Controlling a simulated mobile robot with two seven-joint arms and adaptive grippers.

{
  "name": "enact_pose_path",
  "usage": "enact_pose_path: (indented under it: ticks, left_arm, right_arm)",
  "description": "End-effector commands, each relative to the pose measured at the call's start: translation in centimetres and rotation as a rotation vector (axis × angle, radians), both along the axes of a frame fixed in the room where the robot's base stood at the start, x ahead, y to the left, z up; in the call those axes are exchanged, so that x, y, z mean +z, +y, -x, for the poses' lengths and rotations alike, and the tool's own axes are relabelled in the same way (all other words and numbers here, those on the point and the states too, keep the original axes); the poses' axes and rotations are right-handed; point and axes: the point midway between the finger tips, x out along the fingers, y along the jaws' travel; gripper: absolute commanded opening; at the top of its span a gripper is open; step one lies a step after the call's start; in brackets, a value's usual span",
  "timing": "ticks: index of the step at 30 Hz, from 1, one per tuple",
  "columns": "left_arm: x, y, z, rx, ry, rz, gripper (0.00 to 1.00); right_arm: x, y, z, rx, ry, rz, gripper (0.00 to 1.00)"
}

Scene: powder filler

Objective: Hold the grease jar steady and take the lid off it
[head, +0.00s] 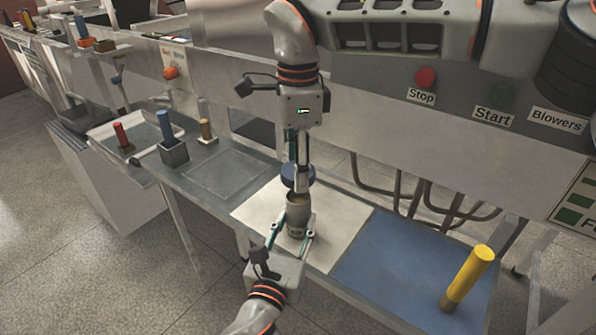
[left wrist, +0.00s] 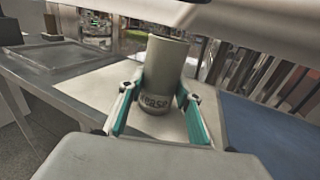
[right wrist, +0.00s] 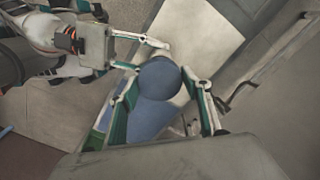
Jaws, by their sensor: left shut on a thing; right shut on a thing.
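The grease jar (head: 298,213) is a beige-grey cylinder standing upright on the white mat. In the left wrist view the jar (left wrist: 166,60) shows part of its label. My left gripper (head: 292,232) is shut around the jar's lower body. The blue lid (head: 297,176) is above the jar's open top, apart from it, with the rim visible below. My right gripper (head: 302,182) comes from above and is shut on the lid. In the right wrist view the round blue lid (right wrist: 158,82) sits between the fingers and hides most of the jar.
The white mat (head: 262,211) lies on the bench beside a blue mat (head: 385,262). A yellow cylinder (head: 468,275) stands on the blue mat's right. Blue, red and brown handled items stand at the left. A panel with Stop (head: 425,78) and Start buttons is behind.

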Motion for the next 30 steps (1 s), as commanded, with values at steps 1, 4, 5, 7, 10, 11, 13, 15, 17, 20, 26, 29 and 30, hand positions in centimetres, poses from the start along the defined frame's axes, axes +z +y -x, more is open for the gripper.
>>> enact_pose_path:
  ticks: [1,4,5,7,10,11,13,15,17,20,26,29,30]
  left_arm:
    - [0.0,0.0,0.0,0.000,0.000,0.000,0.00]
    - [0.0,0.0,0.0,0.000,0.000,0.000,0.53]
    - [0.0,0.0,0.0,0.000,0.000,0.000,0.53]
    - [0.0,0.0,0.0,0.000,0.000,0.000,0.53]
    - [0.0,0.0,0.0,0.000,0.000,0.000,0.53]
    - [0.0,0.0,0.0,0.000,0.000,0.000,0.53]
    - [0.0,0.0,0.0,0.000,0.000,0.000,0.53]
    - [0.0,0.0,0.2,0.000,0.000,0.000,0.53]
    - [-0.1,0.1,0.5,0.000,0.001,-0.001,0.53]
    - [-0.1,0.5,1.7,0.000,0.001,-0.002,0.53]
    - [-0.2,1.6,5.6,-0.001,0.002,-0.003,0.53]
    - [-0.1,2.1,7.6,-0.001,0.003,-0.002,0.53]
    - [-0.2,2.3,8.2,-0.001,0.004,-0.001,0.53]
  right_arm:
    - [-0.1,0.0,0.0,0.000,0.000,0.000,0.22]
    - [-0.1,0.0,0.0,0.000,0.000,0.000,0.22]
    - [-0.1,0.0,0.0,0.000,0.000,0.000,0.22]
    - [-0.1,0.0,0.0,0.000,0.000,0.000,0.22]
    - [-0.1,0.0,0.0,0.000,0.000,0.000,0.22]
    - [-0.1,0.0,0.0,0.000,0.000,0.000,0.22]
    - [-0.1,0.0,0.0,0.000,0.000,0.000,0.22]
    - [-0.1,0.0,0.0,0.000,0.000,0.000,0.22]
    - [-0.1,0.0,0.0,0.000,0.000,0.000,0.22]
    - [-0.1,0.0,0.0,0.000,0.000,0.000,0.22]
    - [-0.1,0.0,0.0,0.000,0.000,0.000,0.22]
    - [-0.1,0.0,0.0,0.000,0.000,0.000,0.22]
    - [-0.1,0.0,0.0,0.000,0.000,0.000,0.22]
